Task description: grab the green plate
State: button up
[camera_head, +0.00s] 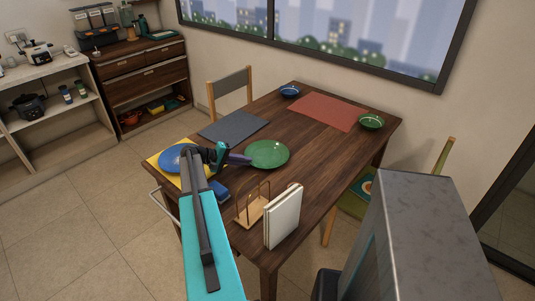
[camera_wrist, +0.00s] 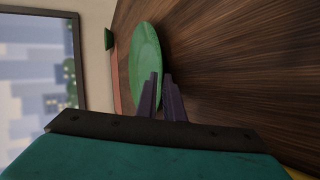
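The green plate (camera_head: 268,154) lies on the dark wooden table, near its middle. It also shows in the wrist view (camera_wrist: 146,50), seen nearly edge-on. My gripper (camera_head: 243,158) reaches in low from the left at the plate's left rim. In the wrist view, my gripper's two dark fingers (camera_wrist: 161,76) stand a small gap apart. One finger overlaps the plate in the picture and the other lies on the table side of its rim. I cannot tell whether they touch the rim.
On the table (camera_head: 315,145) are a blue plate (camera_head: 172,157) on a yellow mat, a grey mat (camera_head: 233,126), a red mat (camera_head: 322,112), a green bowl (camera_head: 371,121), a blue bowl (camera_head: 290,91), and a wooden rack (camera_head: 250,210) beside a white book-like object (camera_head: 284,217). Chairs stand around.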

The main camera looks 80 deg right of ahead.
jog(key=shift+s+f, duration=0.1)
dwell(0.5)
grip_shut()
jog(key=shift+d, duration=0.1)
dwell(1.3)
jog(key=shift+r, duration=0.25)
notch_tip(320, 180, up, 10)
jog(key=b, duration=0.2)
jog(key=shift+f, duration=0.2)
dwell(0.7)
